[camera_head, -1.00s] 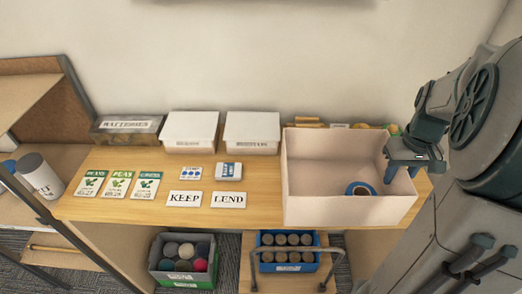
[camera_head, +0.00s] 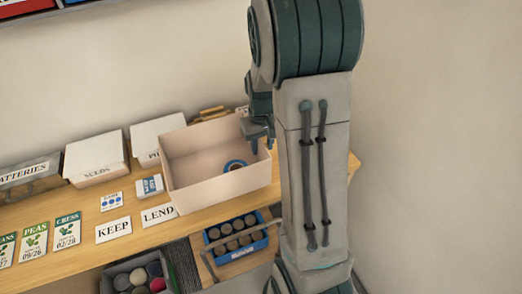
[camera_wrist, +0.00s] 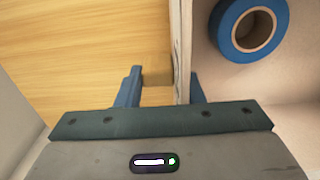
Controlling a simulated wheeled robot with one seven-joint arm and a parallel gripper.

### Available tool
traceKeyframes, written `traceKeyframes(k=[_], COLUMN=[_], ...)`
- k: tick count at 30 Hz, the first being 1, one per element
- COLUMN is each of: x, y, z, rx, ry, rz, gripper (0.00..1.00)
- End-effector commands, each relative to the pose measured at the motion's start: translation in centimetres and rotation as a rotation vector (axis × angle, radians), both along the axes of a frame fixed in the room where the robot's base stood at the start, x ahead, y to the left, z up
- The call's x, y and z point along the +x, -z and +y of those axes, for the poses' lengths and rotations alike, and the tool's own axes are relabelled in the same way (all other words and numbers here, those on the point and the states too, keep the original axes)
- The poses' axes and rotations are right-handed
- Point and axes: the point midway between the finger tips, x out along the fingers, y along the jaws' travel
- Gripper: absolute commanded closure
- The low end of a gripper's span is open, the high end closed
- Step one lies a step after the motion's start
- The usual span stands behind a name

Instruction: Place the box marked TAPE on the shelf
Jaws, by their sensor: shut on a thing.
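A large open pale pink-white box (camera_head: 212,193) stands at the right part of the wooden bench. I cannot read any TAPE mark on it. A blue roll of tape (camera_head: 235,165) lies inside, and it also shows in the wrist view (camera_wrist: 249,30). My gripper (camera_head: 258,136) is at the box's right wall. In the wrist view my gripper (camera_wrist: 163,88) has its blue fingers on either side of the thin wall, shut on it. The box appears to rest on the bench. My arm hides the bench's right part.
The bench (camera_head: 75,215) also holds lidded boxes (camera_head: 95,158), seed packets (camera_head: 34,239) and KEEP (camera_head: 113,229) and LEND (camera_head: 159,214) cards. Below are a blue crate of cans (camera_head: 236,236) and a bin of balls (camera_head: 138,278). Red and blue containers on a dark wall shelf (camera_head: 60,12) show at top left.

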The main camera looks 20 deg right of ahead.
Motion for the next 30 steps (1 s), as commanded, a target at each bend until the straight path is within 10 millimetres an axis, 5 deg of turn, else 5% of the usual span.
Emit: traceKeyframes(k=[12, 24, 25, 27, 30], x=[0.2, 0.2, 0.2, 0.2, 0.2], y=[3.9, 4.6, 4.6, 4.5, 4.5], z=[0.2, 0.2, 0.2, 0.2, 0.2], rx=[0.0, 0.0, 0.0, 0.0, 0.0], ry=[0.001, 0.001, 0.001, 0.0, 0.0], rz=[0.0, -0.002, -0.001, -0.001, -0.001], gripper=[1.0, 1.0, 0.63, 0.44, 0.44])
